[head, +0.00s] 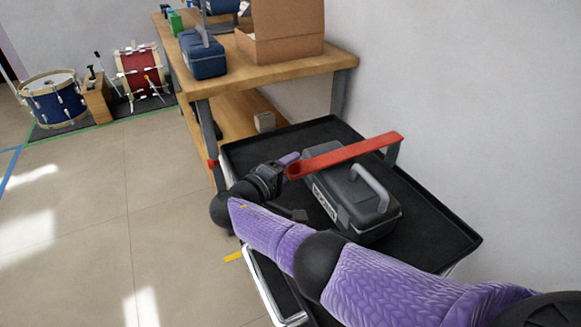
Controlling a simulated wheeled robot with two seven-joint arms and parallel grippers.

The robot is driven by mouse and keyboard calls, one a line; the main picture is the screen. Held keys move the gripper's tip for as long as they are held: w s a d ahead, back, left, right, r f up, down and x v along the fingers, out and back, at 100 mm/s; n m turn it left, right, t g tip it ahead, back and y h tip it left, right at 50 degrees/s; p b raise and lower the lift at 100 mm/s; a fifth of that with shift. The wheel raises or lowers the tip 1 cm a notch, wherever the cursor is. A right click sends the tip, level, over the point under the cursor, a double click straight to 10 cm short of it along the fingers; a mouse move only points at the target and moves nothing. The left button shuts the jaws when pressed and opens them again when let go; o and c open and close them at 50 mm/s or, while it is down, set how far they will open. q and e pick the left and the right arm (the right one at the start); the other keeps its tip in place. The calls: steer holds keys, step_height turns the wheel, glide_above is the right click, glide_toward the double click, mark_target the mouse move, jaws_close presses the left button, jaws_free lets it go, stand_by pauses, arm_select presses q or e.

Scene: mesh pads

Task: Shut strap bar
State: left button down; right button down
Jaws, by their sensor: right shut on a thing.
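The red strap bar (350,154) runs across above a dark grey toolbox (362,206). Its right end is at a grey upright post (393,153) at the tray's far side. Its left end is at my right gripper (287,166), which is shut on the bar near that end. The toolbox lies on the black tray (435,229) of a cart, with its handle (369,186) raised in front of the bar. My purple right arm reaches across the cart's near side and hides part of the tray. My left gripper is not in view.
A wooden workbench (270,71) stands behind the cart, with a blue toolbox (203,56) and an open cardboard box (283,32) on it. A wall closes the right side. Drums (52,98) stand at the far left. The floor at left is clear.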

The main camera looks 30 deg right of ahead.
steer(key=shift+a+f, duration=0.1)
steer(key=shift+f, duration=0.05)
steer(key=shift+c, duration=1.4)
jaws_free()
steer(key=p+v, duration=0.1)
steer(key=v, duration=0.9)
steer(key=shift+p, duration=0.4)
